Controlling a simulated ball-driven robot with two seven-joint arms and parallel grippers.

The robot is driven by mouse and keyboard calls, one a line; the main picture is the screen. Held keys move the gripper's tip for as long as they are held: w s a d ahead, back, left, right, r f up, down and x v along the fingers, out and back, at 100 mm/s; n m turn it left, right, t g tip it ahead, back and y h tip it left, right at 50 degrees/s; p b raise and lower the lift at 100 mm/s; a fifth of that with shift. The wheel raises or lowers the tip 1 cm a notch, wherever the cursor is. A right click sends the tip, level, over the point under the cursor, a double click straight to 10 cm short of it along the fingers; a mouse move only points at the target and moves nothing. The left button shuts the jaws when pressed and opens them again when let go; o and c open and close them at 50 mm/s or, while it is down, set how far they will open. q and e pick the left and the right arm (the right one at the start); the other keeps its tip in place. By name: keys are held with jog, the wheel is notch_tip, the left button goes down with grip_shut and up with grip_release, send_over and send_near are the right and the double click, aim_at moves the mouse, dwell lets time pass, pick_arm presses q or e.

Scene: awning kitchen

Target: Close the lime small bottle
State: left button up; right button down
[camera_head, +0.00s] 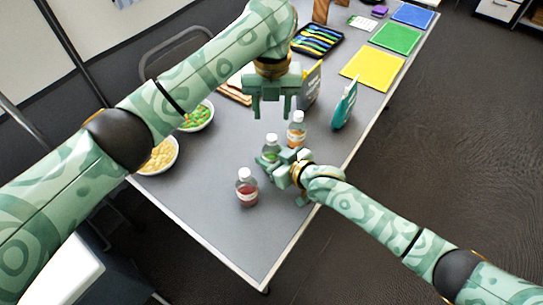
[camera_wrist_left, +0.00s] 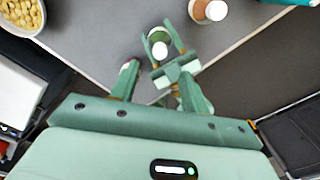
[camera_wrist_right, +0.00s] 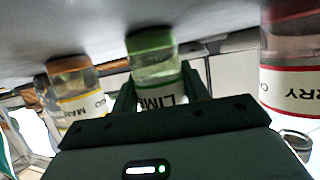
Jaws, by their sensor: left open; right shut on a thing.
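The lime small bottle (camera_head: 270,148) stands upright on the grey table with a white top; whether its cap is tight I cannot tell. My right gripper (camera_head: 276,163) is shut around its body from the right. The right wrist view shows the green-banded lime bottle (camera_wrist_right: 155,65) between the fingers, its label partly hidden. My left gripper (camera_head: 271,108) is open and empty, pointing down, above and behind the bottle in the head view. The left wrist view shows the bottle's white top (camera_wrist_left: 159,50) beyond the open left fingers (camera_wrist_left: 160,82).
An orange bottle (camera_head: 296,132) stands close behind the lime one, and a red bottle (camera_head: 247,190) stands in front. A teal carton (camera_head: 344,105) stands at the right. Bowls of green (camera_head: 197,117) and yellowish food (camera_head: 160,155) lie left. The table's front corner is clear.

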pick_arm(q)
notch_tip(320, 180, up, 4)
jog(key=shift+r, duration=0.1)
pick_arm(e)
jog(key=c, duration=0.7)
grip_release()
jog(key=shift+o, duration=0.2)
